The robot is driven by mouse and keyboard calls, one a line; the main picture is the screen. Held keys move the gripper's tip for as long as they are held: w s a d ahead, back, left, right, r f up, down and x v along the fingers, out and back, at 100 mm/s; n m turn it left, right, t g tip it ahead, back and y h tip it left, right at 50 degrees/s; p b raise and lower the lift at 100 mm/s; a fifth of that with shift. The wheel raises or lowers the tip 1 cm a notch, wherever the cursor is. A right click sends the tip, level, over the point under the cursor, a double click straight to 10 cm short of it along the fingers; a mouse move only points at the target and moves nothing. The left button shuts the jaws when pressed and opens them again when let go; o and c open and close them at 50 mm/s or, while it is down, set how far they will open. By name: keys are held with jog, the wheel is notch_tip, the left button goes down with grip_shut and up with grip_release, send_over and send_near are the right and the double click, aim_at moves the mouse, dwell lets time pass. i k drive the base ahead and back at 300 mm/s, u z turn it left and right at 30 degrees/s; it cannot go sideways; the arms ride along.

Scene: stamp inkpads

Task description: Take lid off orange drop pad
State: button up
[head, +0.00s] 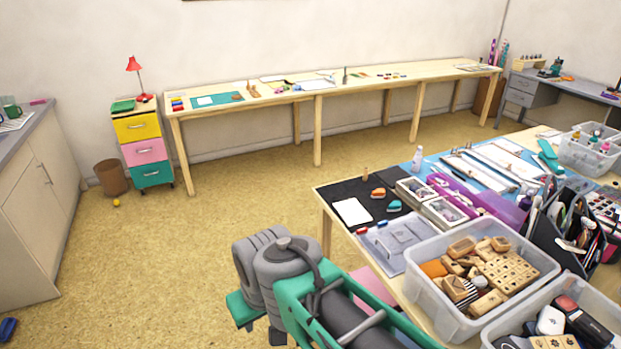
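A small orange pad (378,193), which looks drop-shaped, lies on the black mat (340,190) at the left end of the near table. A similar teal pad (394,206) lies just to its lower right. Both are too small here to make out a seam between lid and base. Part of my arm shows at the bottom centre, in front of the table's near left corner and apart from the orange pad. My gripper cannot be made out in this view.
A white sheet (352,211) lies left of the pads, and a small wooden stamp (365,173) stands behind them. Clear boxes (416,190) stand to their right. A clear bin of wooden stamps (440,297) is nearer. The floor (200,240) left of the table is mostly clear.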

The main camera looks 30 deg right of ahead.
aim_at(380, 192)
jog(key=u, duration=0.05)
jog(key=i, duration=1.5)
jog(key=z, duration=0.95)
jog(key=i, duration=1.3)
jog(key=z, duration=0.3)
